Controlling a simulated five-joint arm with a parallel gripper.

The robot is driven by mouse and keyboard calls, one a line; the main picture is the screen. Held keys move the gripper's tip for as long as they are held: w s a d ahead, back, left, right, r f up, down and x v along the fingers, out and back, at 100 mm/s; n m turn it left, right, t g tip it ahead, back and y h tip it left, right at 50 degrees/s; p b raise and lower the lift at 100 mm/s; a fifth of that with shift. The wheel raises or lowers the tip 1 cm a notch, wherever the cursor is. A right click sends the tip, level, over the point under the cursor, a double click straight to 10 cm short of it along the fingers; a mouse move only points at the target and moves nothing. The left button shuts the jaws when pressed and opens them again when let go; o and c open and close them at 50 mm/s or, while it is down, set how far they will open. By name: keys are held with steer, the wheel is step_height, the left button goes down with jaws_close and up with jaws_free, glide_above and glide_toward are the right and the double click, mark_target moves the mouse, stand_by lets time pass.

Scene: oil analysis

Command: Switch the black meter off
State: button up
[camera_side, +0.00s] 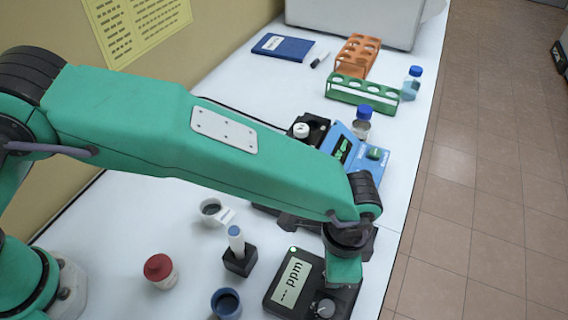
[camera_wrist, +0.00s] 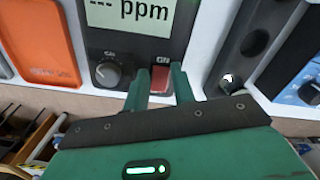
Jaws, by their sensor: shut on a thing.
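The black meter (camera_side: 282,296) lies near the front edge of the bench in the side view. Its pale display shows dashes and "ppm", and a small green light glows at its top corner. In the wrist view its display (camera_wrist: 131,15) sits above a round grey knob (camera_wrist: 107,75) and a red rocker switch (camera_wrist: 160,78) marked "ON". My gripper (camera_wrist: 159,80) has its two green fingers on either side of the red switch, shut on it. In the side view my gripper (camera_side: 344,276) is over the meter's right part and hides the switch.
A blue device (camera_side: 372,150), a green rack (camera_side: 362,93) and an orange rack (camera_side: 357,56) stand farther back. The floor is beyond the right edge.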

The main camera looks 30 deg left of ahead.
steer(key=shift+d+r+g+y, duration=0.1)
steer(key=shift+d+g+y, duration=0.1)
steer(key=shift+g+y, duration=0.15)
steer(key=o, duration=1)
steer(key=shift+c, duration=0.2)
step_height(320, 180, up, 8)
steer(key=shift+w+d, duration=0.15)
steer(key=shift+d, duration=0.1)
